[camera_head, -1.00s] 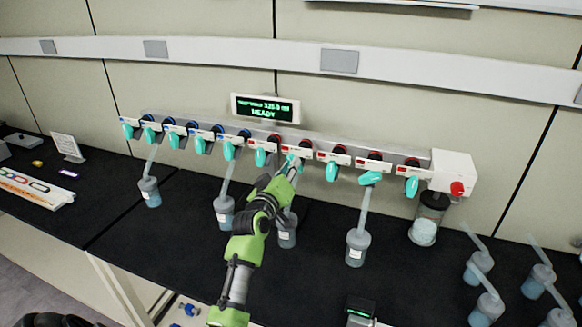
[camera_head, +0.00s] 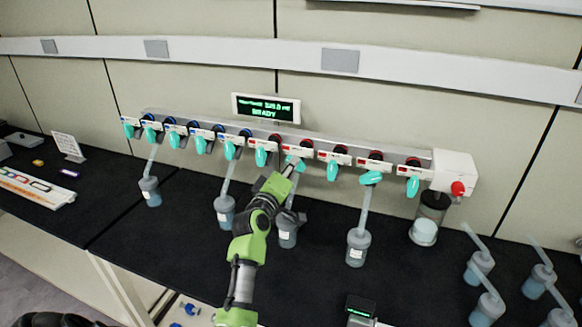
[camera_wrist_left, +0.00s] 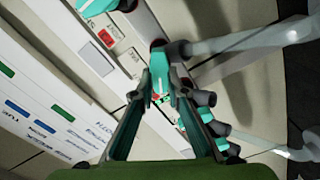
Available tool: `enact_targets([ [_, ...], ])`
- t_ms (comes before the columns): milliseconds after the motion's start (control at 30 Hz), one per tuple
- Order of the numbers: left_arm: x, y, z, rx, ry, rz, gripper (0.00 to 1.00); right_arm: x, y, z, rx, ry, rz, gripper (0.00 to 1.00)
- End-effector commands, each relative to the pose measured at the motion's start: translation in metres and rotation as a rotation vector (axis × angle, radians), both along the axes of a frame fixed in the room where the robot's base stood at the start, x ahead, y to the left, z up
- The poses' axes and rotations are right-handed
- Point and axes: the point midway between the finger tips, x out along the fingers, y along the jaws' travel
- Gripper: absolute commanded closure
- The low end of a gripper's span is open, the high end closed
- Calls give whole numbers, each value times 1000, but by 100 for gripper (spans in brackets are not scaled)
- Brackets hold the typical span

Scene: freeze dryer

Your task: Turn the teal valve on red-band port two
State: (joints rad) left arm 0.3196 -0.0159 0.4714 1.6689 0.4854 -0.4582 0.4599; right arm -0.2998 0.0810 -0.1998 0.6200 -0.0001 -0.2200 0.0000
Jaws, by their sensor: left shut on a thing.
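The teal valve of the second red-band port (camera_head: 296,162) is on the front of the manifold, partly hidden by my gripper. My left gripper (camera_head: 288,172) reaches up to it from below. In the left wrist view, the gripper's fingers (camera_wrist_left: 162,92) close in on both sides of a teal handle (camera_wrist_left: 158,68), and I take it as shut on that valve. The exact handle angle is hard to tell. A flask (camera_head: 287,232) hangs below this port, partly covered by my arm. My right gripper is not in view.
Neighbouring red-band valves stand close on both sides, at left (camera_head: 261,157) and right (camera_head: 333,171). Blue-band valves line the left half. Flasks hang below, including one at right (camera_head: 358,246). A display (camera_head: 265,109) reading READY stands above. Loose flasks (camera_head: 479,266) stand at right.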

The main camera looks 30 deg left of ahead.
Motion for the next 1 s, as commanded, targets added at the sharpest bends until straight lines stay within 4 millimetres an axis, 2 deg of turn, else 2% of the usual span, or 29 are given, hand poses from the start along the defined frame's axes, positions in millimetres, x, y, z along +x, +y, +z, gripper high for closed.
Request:
enact_targets([
  [200, 0, -1, -1, -4, 1, -2, 100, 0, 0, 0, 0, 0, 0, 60],
  [233, 0, -1, -1, -4, 1, -1, 81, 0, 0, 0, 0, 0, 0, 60],
  [300, 0, -1, -1, -3, 1, -1, 69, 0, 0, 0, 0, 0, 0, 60],
  [600, 0, 0, 0, -1, 0, -1, 69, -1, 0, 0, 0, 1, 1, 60],
  [733, -6, -2, -1, 0, 1, 0, 69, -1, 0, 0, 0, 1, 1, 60],
  [867, -23, -6, -2, -1, 3, -1, 69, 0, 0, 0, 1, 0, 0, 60],
  [1000, -51, -13, -2, -2, 2, -1, 69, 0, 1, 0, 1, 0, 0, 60],
])
